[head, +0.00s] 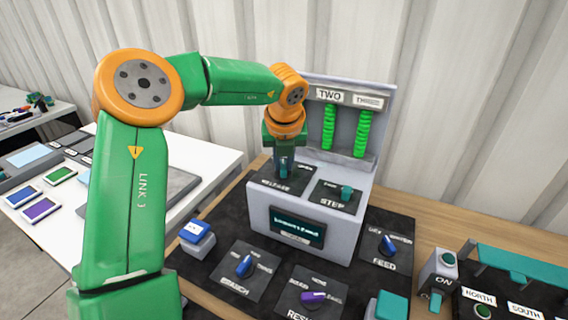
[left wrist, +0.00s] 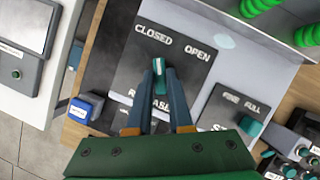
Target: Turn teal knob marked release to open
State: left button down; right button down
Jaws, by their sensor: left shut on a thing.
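The teal knob (left wrist: 159,78) with a white pointer line sits on a dark plate (left wrist: 185,85) marked CLOSED and OPEN. The lower label is partly hidden by my fingers; "ASE" shows. The pointer line points up the picture, toward the CLOSED side. My left gripper (left wrist: 164,76) has its two fingers around the knob, shut on it. In the head view my left gripper (head: 284,166) reaches down onto the left plate on top of the grey console (head: 345,225), and hides most of the knob. My right gripper is in neither view.
A teal STEP knob (head: 347,192) is just right of my gripper. Green coils (head: 362,134) stand behind at the console's back panel. Blue knobs (head: 244,266), a purple knob (head: 313,297) and a blue-topped button box (head: 195,236) are around the console's front.

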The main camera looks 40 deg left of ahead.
pick_arm(q)
jog(key=m, duration=0.2)
jog(key=shift+m+t+h+b, duration=0.3)
jog(key=shift+t+h, duration=0.1)
jog(key=m, duration=0.1)
jog(key=m+h, duration=0.1)
jog(key=shift+s+a+r+m+p, duration=0.1)
jog(key=shift+a+r+m+p, duration=0.05)
jog(key=shift+m+p, duration=0.2)
jog(key=m+p, duration=0.1)
jog(key=m, duration=0.1)
jog(key=m+h+p, duration=0.1)
jog(key=m, duration=0.1)
jog(key=shift+a+t+h+p, duration=0.15)
jog(key=shift+t+h+p, duration=0.15)
jog(key=shift+a+m+h+p, duration=0.1)
jog(key=shift+m+h+p, duration=0.4)
jog(key=shift+m+p, duration=0.75)
jog(key=shift+m, duration=0.4)
jog(key=c, duration=0.8)
grip_release()
jog(key=shift+b, duration=0.3)
